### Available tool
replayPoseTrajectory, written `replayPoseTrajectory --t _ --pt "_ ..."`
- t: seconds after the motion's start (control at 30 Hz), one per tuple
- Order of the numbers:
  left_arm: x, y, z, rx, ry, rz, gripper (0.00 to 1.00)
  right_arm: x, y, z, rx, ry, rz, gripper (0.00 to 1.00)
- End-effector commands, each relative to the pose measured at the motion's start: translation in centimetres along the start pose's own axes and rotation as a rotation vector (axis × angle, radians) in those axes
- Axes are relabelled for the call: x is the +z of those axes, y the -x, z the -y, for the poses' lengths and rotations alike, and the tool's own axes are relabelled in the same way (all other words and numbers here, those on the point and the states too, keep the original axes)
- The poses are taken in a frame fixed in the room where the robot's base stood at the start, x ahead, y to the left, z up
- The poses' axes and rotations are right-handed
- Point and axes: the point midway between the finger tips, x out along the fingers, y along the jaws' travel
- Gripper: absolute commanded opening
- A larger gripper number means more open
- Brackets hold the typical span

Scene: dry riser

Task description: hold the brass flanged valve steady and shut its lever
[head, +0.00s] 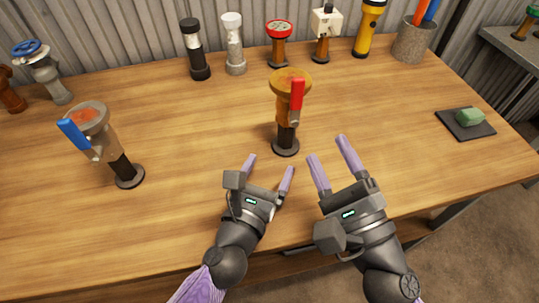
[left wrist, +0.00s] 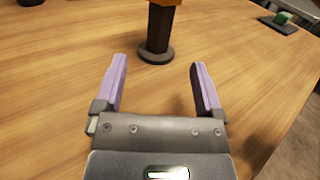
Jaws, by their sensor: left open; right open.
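The brass flanged valve (head: 286,97) stands upright on a black round base near the middle of the table.
A grey valve with a blue lever (head: 95,135) stands at the left. Several fittings, a yellow flashlight (head: 367,30) and a cup (head: 413,41) line the back. A green block (head: 470,117) sits on a dark pad (head: 452,122) at the right. The table around the brass valve is clear.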

Motion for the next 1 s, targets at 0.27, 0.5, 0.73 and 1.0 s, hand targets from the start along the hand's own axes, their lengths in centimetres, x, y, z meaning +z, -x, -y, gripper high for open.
replayPoseTrajectory --t 0.27,0.5,0.73,1.0 --pt "0.0 -5.7 0.1 0.000 0.001 0.000 0.88 0.0 0.0 0.0 0.000 0.000 0.000 0.59" --pt "-0.1 -9.2 0.1 0.001 0.000 -0.002 0.88 0.0 0.0 0.0 0.000 0.000 0.000 0.59" --pt "-0.1 -9.6 0.1 0.000 0.000 -0.003 0.88 0.0 0.0 0.0 0.000 0.000 0.000 0.59" --pt "-0.1 -9.6 0.0 0.000 0.000 -0.002 0.44 0.0 0.0 0.0 0.000 0.000 0.000 0.59"
